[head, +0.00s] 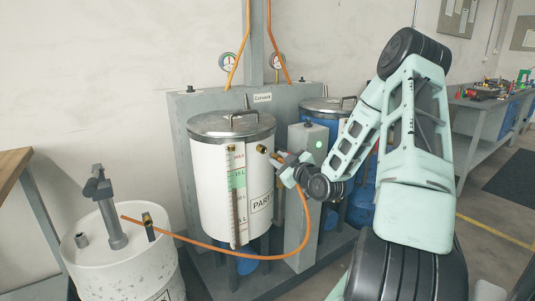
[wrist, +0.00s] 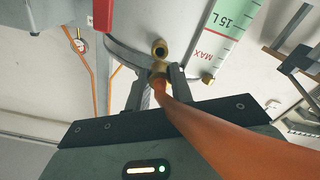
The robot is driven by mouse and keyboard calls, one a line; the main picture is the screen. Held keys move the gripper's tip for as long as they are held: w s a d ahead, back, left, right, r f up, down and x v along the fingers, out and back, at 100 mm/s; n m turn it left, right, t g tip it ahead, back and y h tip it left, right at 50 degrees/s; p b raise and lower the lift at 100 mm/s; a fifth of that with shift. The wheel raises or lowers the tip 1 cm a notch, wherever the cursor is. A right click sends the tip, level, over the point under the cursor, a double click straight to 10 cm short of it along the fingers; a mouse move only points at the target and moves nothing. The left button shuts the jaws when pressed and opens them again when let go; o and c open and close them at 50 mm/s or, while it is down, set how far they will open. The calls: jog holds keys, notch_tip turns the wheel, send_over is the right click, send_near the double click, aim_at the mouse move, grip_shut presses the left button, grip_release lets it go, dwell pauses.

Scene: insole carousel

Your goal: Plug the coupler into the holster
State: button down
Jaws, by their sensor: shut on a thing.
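My gripper (head: 280,160) is beside the white tank's right side in the head view. In the wrist view its two dark fingers (wrist: 158,80) are shut on the brass coupler (wrist: 158,68), at the end of the orange hose (wrist: 205,130). A brass port (wrist: 159,47) on the tank is close to the coupler; I cannot tell whether they touch. In the head view a brass fitting (head: 262,149) shows just ahead of the gripper.
The white tank (head: 210,185) has a metal lid and level scale. The hose (head: 245,258) hangs in a loop to the white drum (head: 125,270). A blue tank (head: 335,125) stands behind.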

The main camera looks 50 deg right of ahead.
aim_at(280, 158)
jog(key=shift+s, duration=0.1)
dwell(0.5)
jog(key=shift+r, duration=0.15)
jog(key=shift+r+p, duration=2.3)
jog(key=shift+r, duration=1.15)
jog(key=shift+f, duration=0.1)
